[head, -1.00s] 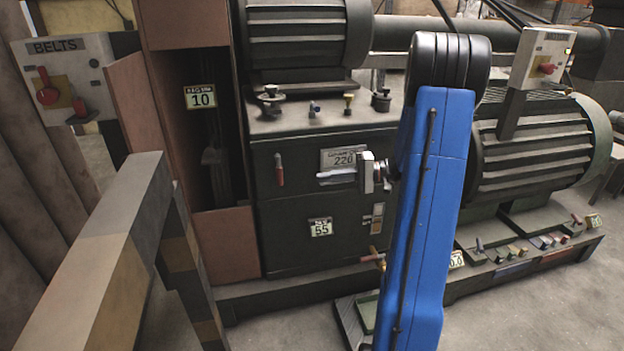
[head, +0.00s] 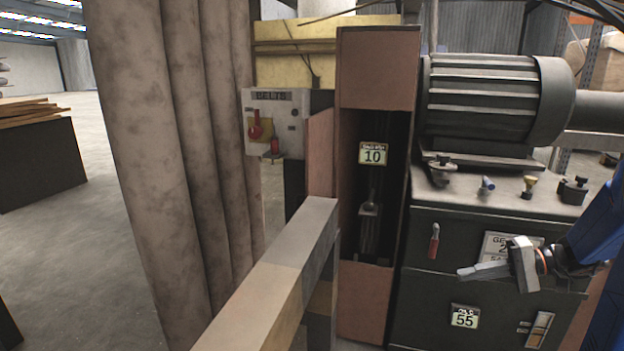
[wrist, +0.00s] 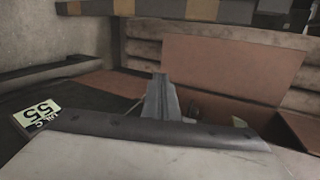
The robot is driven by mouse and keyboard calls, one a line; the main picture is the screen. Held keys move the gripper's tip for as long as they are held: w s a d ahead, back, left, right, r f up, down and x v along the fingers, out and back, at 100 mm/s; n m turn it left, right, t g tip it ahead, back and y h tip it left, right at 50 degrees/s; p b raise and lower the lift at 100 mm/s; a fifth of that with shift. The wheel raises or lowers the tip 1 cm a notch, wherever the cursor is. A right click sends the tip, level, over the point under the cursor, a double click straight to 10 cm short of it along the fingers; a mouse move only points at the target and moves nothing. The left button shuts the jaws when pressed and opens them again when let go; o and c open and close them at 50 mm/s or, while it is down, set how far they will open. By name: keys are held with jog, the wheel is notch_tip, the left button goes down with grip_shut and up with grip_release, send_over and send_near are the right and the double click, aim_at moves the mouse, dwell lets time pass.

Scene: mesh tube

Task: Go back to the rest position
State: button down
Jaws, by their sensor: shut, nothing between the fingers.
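My gripper (head: 484,271) shows at the right of the head view, its fingers pointing left, in front of the dark machine cabinet (head: 440,240). The fingers are together and hold nothing. My blue arm enters at the right edge. In the wrist view the closed fingers (wrist: 160,98) stick out past the pale gripper body, above the cabinet side with its 55 plate (wrist: 38,117). I cannot tell how far the gripper is from the cabinet front.
A thick beam (head: 270,290) runs across the front, left of my gripper. The belts switch box (head: 277,122), a brown open guard (head: 375,70) and tall brown columns (head: 170,150) stand behind and left. Open floor (head: 60,230) lies at far left.

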jog(key=s+a+n+g+h, duration=0.3)
jog(key=s+a+h, duration=0.5)
jog(key=s+a, duration=0.7)
jog(key=s+d+r+n+t+h, duration=0.1)
jog(key=s+t+h, duration=0.3)
jog(key=s, duration=0.5)
jog(key=shift+d+h, duration=0.5)
jog(key=shift+d, duration=0.4)
jog(key=shift+r, duration=0.1)
